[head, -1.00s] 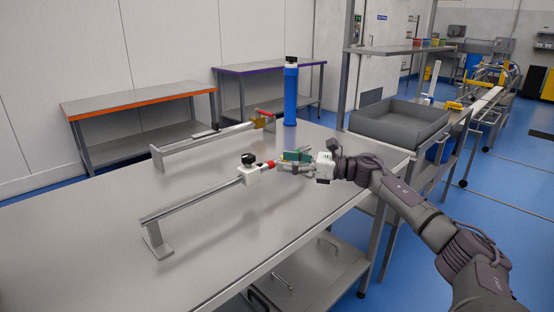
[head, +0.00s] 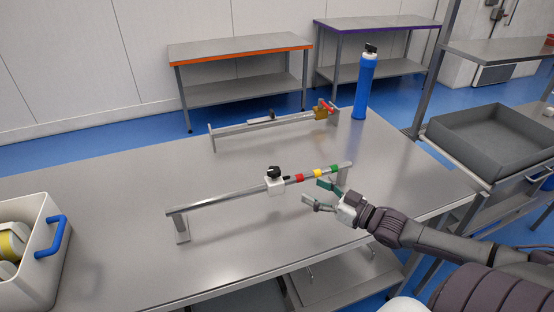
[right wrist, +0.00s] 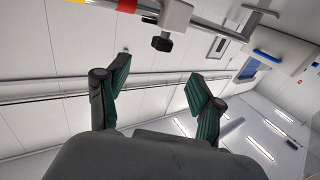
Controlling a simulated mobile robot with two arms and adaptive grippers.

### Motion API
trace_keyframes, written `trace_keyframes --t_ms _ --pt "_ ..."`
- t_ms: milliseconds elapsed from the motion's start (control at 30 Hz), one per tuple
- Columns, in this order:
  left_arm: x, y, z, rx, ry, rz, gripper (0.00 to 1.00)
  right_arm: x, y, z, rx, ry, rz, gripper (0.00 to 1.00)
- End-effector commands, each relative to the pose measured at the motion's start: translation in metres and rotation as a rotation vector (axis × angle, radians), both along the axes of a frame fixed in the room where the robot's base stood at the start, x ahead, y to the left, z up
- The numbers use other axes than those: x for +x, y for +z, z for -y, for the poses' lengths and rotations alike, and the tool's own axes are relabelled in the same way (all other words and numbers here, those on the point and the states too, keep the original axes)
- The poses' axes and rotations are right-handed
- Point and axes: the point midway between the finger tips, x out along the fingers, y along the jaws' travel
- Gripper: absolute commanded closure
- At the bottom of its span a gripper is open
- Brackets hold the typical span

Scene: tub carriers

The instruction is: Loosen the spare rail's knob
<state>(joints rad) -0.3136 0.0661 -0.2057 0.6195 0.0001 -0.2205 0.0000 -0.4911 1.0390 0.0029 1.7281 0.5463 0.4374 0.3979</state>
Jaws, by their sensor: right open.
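The front rail (head: 225,197) stands on two feet on the steel table and carries a white clamp block (head: 275,185) with a black knob (head: 273,172) on top. Red, yellow and green bands mark the rail right of the block. A back rail (head: 270,129) carries a brass-coloured block (head: 321,113) with a red part. I cannot tell which rail is the spare. My right gripper (head: 320,196) is open and empty, in front of the front rail's right end. In the right wrist view, the black knob (right wrist: 162,43) shows beyond the open fingers (right wrist: 158,85). My left gripper is out of view.
A white tub (head: 45,265) with a blue handle stands at the table's left front. A blue cylinder (head: 364,85) with a black top stands at the back right. A grey tray (head: 490,150) is beyond the right edge.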

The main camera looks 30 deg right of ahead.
Motion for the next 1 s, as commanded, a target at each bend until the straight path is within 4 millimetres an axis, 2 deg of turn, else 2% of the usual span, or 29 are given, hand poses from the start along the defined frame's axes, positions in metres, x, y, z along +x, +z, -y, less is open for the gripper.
trace_keyframes --t_ms 100,300,467,700,1000 --pt "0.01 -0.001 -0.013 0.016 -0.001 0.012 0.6 0.01 0.0 -0.003 0.003 0.0 0.004 0.33" --pt "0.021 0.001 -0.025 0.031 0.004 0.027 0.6 0.039 0.002 -0.012 0.001 -0.001 0.008 0.33" --pt "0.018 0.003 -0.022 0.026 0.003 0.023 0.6 0.064 0.002 -0.02 0.0 0.0 0.009 0.33" --pt "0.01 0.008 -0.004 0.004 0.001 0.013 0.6 0.101 0.003 -0.033 -0.002 0.001 0.008 0.33" --pt "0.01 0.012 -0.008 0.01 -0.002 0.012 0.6 0.127 0.001 -0.042 -0.005 0.001 0.005 0.33"
